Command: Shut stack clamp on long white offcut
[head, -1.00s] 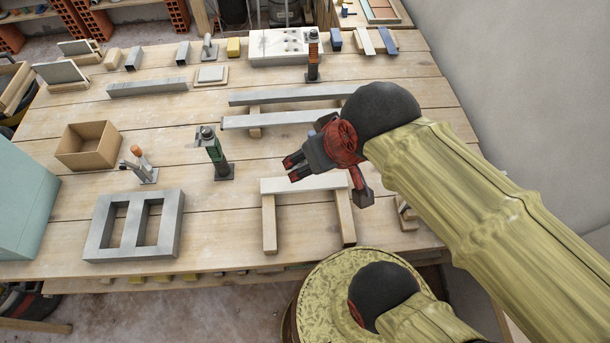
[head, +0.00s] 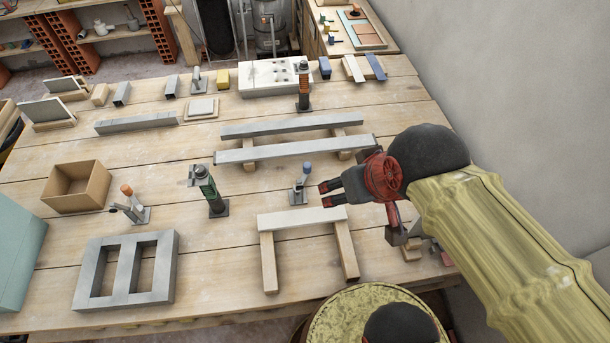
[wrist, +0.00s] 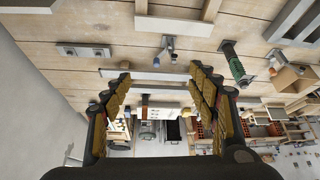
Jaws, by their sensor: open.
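A white offcut (head: 302,218) lies across two wooden blocks near the table's front. A clamp with a blue-grey handle (head: 302,184) stands upright just behind it; it also shows in the wrist view (wrist: 168,46). I cannot tell which clamp is the stack clamp, or whether any is shut. Two longer pale bars (head: 292,149) lie on wooden blocks farther back. My gripper (head: 325,194) is open and empty, above the table just right of the blue-grey-handled clamp. In the wrist view its two fingers (wrist: 160,76) are spread wide.
A green post clamp (head: 211,190) and an orange-handled clamp (head: 130,207) stand to the left. A grey frame (head: 125,270), a cardboard box (head: 76,187) and a teal box (head: 15,250) are farther left. An orange post (head: 303,88) stands at the back. Bare table lies between them.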

